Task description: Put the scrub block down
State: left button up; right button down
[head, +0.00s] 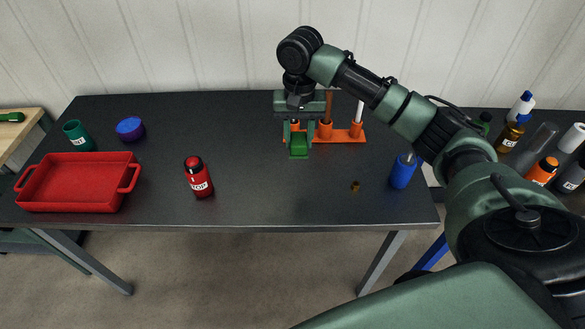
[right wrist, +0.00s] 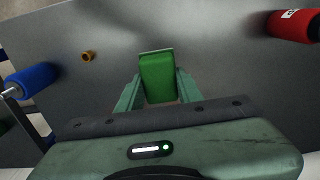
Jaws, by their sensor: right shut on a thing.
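The scrub block is a green block (head: 299,151) in front of the orange rack in the head view. It also shows in the right wrist view (right wrist: 157,78), between the two pale green fingers. My right gripper (head: 299,136) is shut on the block and points down over the dark table (head: 250,200). I cannot tell whether the block touches the table top. My left gripper is in neither view.
The orange rack (head: 347,135) holding upright items stands right behind and beside the block. A red bottle (head: 198,180), red tray (head: 78,185), teal cup (head: 77,136) and purple-blue bowl (head: 130,129) lie left. A blue bottle (head: 402,172) and small brass piece (head: 355,186) lie right. The front middle is clear.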

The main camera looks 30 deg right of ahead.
notch_tip(320, 180, down, 8)
jog(key=shift+f+p, duration=0.25)
jog(key=shift+p, duration=0.2)
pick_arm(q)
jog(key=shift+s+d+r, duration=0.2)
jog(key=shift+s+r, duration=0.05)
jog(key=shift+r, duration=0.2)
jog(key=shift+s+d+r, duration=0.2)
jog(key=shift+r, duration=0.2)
pick_arm(e)
jog(key=shift+f, duration=2.3)
pick_arm(q)
jog(key=shift+p, duration=0.3)
pick_arm(e)
jog(key=shift+s, duration=0.1)
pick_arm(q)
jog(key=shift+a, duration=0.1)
pick_arm(e)
jog(key=c, duration=0.9)
grip_release()
jog(key=shift+f, duration=0.1)
jog(key=shift+c, duration=0.2)
pick_arm(q)
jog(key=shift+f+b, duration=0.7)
jog(key=shift+b, duration=0.05)
pick_arm(e)
notch_tip(320, 180, up, 12)
jog(key=shift+r, duration=0.15)
